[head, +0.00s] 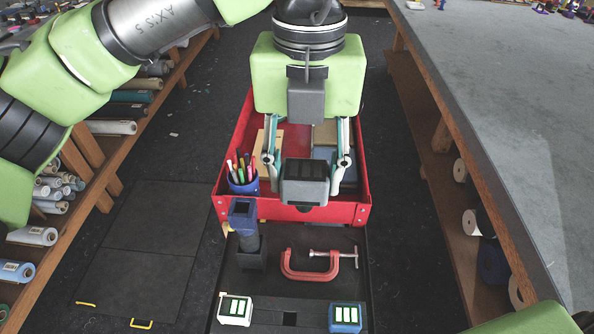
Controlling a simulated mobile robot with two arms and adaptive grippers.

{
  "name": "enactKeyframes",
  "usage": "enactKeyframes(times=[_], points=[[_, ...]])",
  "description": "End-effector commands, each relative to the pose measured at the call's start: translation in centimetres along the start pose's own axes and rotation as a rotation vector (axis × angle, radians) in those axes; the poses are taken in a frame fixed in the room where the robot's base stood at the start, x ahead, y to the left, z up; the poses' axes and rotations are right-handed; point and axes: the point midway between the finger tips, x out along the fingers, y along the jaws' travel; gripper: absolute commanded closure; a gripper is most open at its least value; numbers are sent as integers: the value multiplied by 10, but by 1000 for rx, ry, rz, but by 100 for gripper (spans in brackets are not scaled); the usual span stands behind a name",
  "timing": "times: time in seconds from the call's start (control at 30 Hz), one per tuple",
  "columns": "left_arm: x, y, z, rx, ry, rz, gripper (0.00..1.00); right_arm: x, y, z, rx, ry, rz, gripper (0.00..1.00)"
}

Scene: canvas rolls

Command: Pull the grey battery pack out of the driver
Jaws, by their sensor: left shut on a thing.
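My left gripper (306,172) comes down from the top centre in the head view. Its two fingers are shut on a grey battery pack (305,192) with a dark slotted top. The pack is held at the near wall of the red tray. The driver (242,213), blue and dark grey, stands upright in a dark holder (251,260) to the left of and nearer than the pack. The pack is apart from the driver, with a gap between them. My right gripper is out of view.
The red tray (338,214) holds a blue cup (242,187) of pens. A red clamp (300,272) lies on the dark surface. A white block (235,310) and a blue block (345,318) with light bars sit at the front. Shelves of rolls and a grey table (510,110) flank this.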

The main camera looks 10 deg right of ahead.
Motion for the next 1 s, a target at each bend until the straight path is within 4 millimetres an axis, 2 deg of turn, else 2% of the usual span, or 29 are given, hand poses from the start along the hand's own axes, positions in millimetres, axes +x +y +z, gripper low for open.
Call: enactKeyframes(times=[1.0], points=[[-42,0,0,0,-1,0,79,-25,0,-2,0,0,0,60]])
